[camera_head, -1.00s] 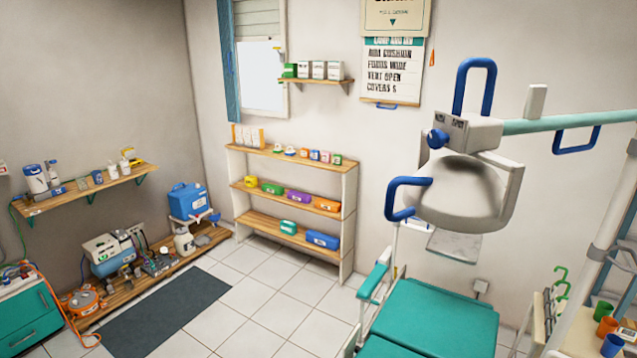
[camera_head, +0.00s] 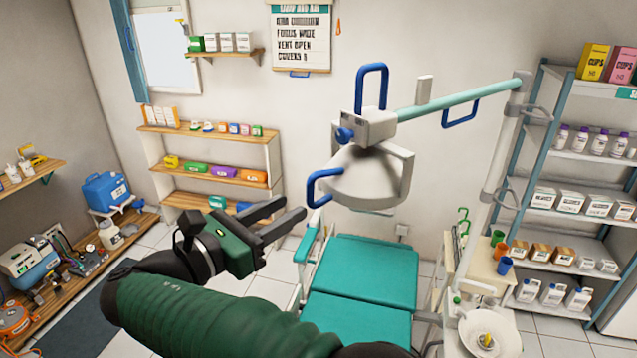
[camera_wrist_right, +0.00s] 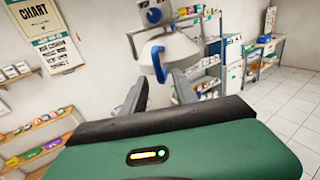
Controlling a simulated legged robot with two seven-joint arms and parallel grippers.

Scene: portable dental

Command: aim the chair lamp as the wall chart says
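The chair lamp (camera_head: 370,178) hangs from a teal arm above the green dental chair (camera_head: 362,270), its grey-white head facing downward. It has a blue loop handle (camera_head: 313,188) at its left, another blue loop (camera_head: 371,68) on top and a blue knob (camera_head: 344,135). The wall chart (camera_head: 300,40) seems to read "aim cushion, focus wide, vent open", with a covers line. My right gripper (camera_head: 291,208) is open and empty, left of the lamp and apart from it. In the right wrist view the lamp's blue handle (camera_wrist_right: 158,65) shows beyond the open fingers. My left gripper is out of view.
A wooden shelf unit (camera_head: 213,155) with colored boxes stands behind my arm. A stocked metal rack (camera_head: 573,185) stands at the right. A white pole (camera_head: 505,150) carries the lamp arm beside a small cart with cups (camera_head: 504,265). The space between gripper and lamp is clear.

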